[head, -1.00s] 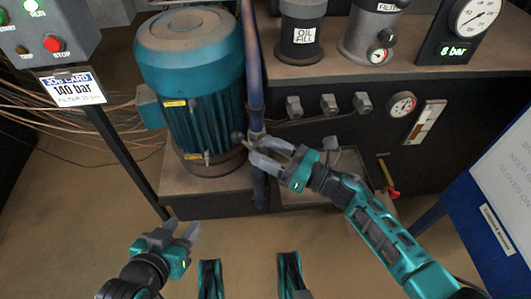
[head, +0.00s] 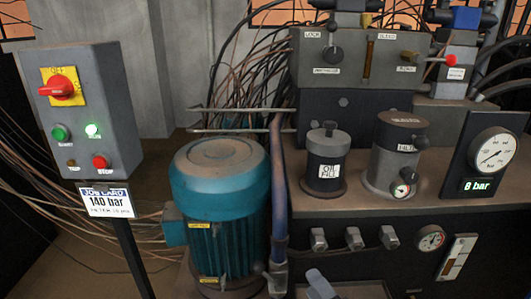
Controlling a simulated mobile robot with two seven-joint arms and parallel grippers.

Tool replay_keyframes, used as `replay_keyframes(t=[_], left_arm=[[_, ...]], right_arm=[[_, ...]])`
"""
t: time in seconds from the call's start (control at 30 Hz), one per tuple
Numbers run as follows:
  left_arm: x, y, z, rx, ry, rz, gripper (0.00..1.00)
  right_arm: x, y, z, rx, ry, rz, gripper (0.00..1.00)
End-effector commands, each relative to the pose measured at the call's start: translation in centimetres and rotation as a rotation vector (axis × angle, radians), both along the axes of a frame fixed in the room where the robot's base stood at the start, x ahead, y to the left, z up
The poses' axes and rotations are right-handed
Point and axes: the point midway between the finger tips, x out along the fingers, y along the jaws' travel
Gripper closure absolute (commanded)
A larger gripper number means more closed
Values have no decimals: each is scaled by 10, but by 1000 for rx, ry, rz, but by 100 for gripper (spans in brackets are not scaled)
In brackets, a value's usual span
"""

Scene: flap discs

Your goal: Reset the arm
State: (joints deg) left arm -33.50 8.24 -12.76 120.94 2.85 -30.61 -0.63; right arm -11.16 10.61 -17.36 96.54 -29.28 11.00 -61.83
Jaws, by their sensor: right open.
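Only the grey fingertip end of my right gripper (head: 319,284) shows, at the bottom edge of the head view. It is just right of the blue vertical pipe (head: 279,190) and in front of the dark cabinet. The gripper is open, and nothing shows held in it. The rest of the right arm is below the picture. My left gripper and arm are out of view.
A teal motor (head: 221,195) stands left of the pipe. A grey control box (head: 82,112) with a red rotary switch stands further left. The bench carries an oil fill pot (head: 327,160), a filter pot (head: 395,155) and a gauge panel (head: 490,155) reading 8 bar.

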Motion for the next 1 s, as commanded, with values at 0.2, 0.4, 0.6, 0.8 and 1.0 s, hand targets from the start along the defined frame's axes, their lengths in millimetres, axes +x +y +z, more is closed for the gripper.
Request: replay_keyframes(t=[0.2, 0.4, 0.6, 0.8, 1.0], left_arm=[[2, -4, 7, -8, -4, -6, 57], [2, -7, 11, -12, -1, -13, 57], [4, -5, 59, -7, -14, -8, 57], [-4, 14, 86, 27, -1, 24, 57], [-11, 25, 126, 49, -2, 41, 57]], right_arm=[[-48, -29, -23, 718, 533, -260, 43], [-105, -31, -41, 1286, 934, -497, 43], [-125, -35, -7, 1447, 1038, -596, 43], [-130, -47, 32, 1436, 1014, -619, 43], [-137, -59, 70, 1426, 992, -641, 43]])
